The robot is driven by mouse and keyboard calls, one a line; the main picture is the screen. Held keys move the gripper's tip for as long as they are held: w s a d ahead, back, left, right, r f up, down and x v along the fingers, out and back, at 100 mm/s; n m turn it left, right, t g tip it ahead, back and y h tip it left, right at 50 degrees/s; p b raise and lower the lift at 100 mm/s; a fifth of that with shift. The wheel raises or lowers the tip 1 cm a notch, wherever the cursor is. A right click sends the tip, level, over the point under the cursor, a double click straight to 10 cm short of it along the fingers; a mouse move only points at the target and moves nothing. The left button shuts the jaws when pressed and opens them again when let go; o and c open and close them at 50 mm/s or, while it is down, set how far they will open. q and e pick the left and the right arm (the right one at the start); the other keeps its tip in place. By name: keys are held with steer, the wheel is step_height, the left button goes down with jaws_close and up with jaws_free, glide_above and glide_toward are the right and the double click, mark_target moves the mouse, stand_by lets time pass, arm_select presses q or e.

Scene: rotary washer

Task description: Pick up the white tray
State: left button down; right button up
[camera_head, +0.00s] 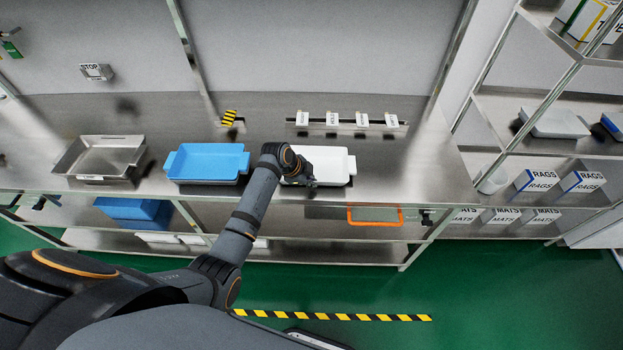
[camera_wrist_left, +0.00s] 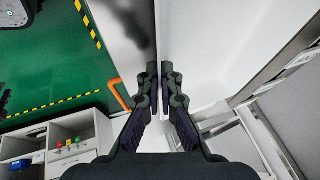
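The white tray (camera_head: 335,160) is on the steel counter, right of the blue tray. My left arm reaches over the counter, and my left gripper (camera_head: 302,178) is at the tray's front left part, which the arm partly hides. In the left wrist view the tray's white inside (camera_wrist_left: 205,45) fills the upper right. There the fingers of my left gripper (camera_wrist_left: 160,70) are close together, one on each side of the tray's thin wall, and look shut on it. I cannot tell any gap under the tray. My right gripper is not in view.
The blue tray (camera_head: 208,162) and a steel tray (camera_head: 103,158) stand to the left on the counter (camera_head: 415,165). Small labelled cards (camera_head: 333,119) stand behind the white tray. An orange frame (camera_head: 375,208) shows below the counter. A shelf rack (camera_head: 490,120) is at the right.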

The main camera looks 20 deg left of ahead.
arm_select(q)
steer(key=r+b, duration=0.1)
steer(key=r, duration=0.2)
steer(key=shift+s, duration=0.2)
steer(key=s+r+b, duration=0.4)
steer(key=s+r, duration=0.5)
steer(key=s, duration=0.4)
steer(key=shift+s, duration=0.3)
